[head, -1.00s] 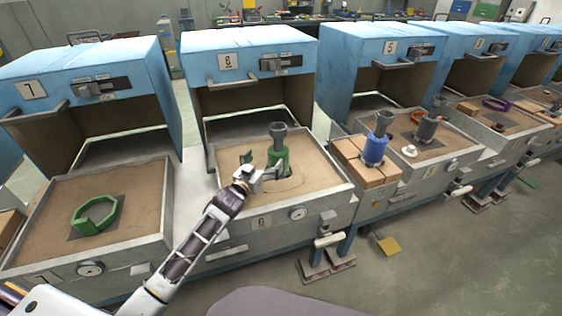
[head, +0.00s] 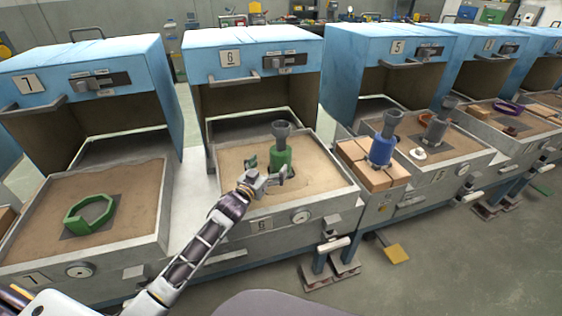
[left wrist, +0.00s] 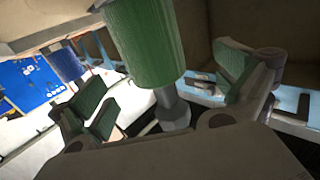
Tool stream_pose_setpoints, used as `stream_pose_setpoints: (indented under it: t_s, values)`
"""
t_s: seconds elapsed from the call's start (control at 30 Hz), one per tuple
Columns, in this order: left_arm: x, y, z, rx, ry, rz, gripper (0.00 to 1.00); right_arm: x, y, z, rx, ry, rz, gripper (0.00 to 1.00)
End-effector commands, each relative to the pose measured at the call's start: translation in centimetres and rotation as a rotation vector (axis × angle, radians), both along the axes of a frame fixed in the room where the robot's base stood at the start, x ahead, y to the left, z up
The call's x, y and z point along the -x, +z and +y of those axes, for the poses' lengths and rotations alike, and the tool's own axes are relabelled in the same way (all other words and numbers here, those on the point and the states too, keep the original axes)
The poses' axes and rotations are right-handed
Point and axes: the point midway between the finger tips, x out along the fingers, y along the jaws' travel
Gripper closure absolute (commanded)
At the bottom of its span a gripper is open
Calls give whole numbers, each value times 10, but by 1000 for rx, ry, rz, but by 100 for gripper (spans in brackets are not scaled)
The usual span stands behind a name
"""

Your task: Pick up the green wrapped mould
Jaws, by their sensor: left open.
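The green wrapped mould (head: 285,158) stands upright on the sand in the tray of oven 6, with a grey funnel-shaped top (head: 281,131). My left gripper (head: 266,168) is open and empty, at the near left side of the mould. In the left wrist view the mould's green body (left wrist: 148,42) and its grey neck show large, between the directions of the two spread green-padded fingers (left wrist: 168,88). I cannot tell whether the fingers touch it. My right gripper is not in view.
The sand tray of oven 6 (head: 330,183) has a raised metal rim. A green octagonal ring (head: 90,214) lies in the oven 7 tray.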

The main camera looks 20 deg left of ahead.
Motion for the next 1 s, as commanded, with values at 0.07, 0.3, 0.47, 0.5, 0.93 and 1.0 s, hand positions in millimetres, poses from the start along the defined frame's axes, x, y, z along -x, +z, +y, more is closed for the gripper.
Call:
stream_pose_setpoints:
  t_s: [0.07, 0.3, 0.47, 0.5, 0.93, 1.0]
  values:
    - [0, 0, 0, 0, 0, 0, 0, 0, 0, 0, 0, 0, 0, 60]
    - [-9, -1, -2, 0, 0, 0, 0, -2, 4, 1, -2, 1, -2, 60]
    - [-17, -1, -4, 0, 0, 0, 0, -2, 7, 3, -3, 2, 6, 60]
    - [-19, -1, -5, 0, 0, 0, 0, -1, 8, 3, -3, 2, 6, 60]
    - [-23, -1, -5, 0, 0, 0, 0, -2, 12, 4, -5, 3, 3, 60]
    - [-23, -1, -5, 0, 0, 0, 0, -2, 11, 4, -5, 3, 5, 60]
